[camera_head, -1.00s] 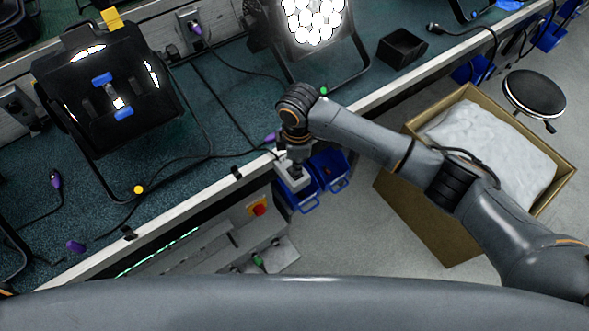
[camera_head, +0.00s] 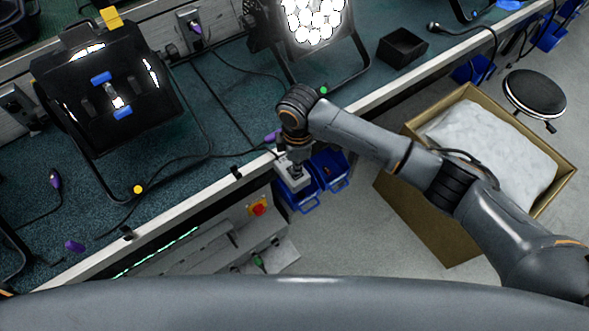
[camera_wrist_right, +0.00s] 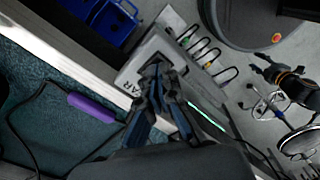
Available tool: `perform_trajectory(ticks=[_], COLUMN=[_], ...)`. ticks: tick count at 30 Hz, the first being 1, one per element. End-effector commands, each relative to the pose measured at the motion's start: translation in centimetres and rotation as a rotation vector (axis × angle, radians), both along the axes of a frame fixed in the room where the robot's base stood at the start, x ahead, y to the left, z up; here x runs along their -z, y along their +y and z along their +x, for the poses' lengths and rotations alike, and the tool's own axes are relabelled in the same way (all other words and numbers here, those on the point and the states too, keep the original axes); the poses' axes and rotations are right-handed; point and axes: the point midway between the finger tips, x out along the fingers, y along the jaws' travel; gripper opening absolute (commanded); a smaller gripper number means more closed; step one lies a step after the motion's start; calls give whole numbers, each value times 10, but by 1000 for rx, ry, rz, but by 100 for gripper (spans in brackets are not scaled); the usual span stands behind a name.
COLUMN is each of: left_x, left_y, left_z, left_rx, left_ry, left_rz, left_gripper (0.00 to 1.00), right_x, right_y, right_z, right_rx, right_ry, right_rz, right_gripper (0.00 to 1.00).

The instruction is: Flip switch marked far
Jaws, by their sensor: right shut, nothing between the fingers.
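A light grey switch box (camera_wrist_right: 136,68) at the bench's front edge shows in the right wrist view, with dark letters that seem to read "FAR" on it. My right gripper (camera_wrist_right: 158,72) is shut and empty, its fingertips at the dark switch area on the box. The fingers cover the switch, so its position and any contact are hidden. In the head view the box (camera_head: 284,166) is small, below my right wrist, and my right gripper (camera_head: 297,175) points down at it. My left gripper is not in view.
Blue bins (camera_head: 330,170) hang beside the box under the bench edge. A red-on-yellow stop button (camera_head: 258,207) is on the front below. Lamps, including a lit one (camera_head: 313,20), and cables stand on the bench. A cardboard box (camera_head: 410,205) is on the floor at right.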

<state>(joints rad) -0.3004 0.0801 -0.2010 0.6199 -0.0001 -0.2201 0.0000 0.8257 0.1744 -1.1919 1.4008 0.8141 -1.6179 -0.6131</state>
Motion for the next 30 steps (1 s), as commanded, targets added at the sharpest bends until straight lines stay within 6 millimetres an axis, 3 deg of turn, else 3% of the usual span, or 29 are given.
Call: perform_trajectory(ticks=[30], left_x=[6], left_y=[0], left_z=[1], left_rx=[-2], left_ry=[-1], left_rz=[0], left_gripper=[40], right_x=[15], right_y=[0], right_z=[-1], right_rx=[-1], right_ry=[1], right_rz=[0], right_gripper=[0])
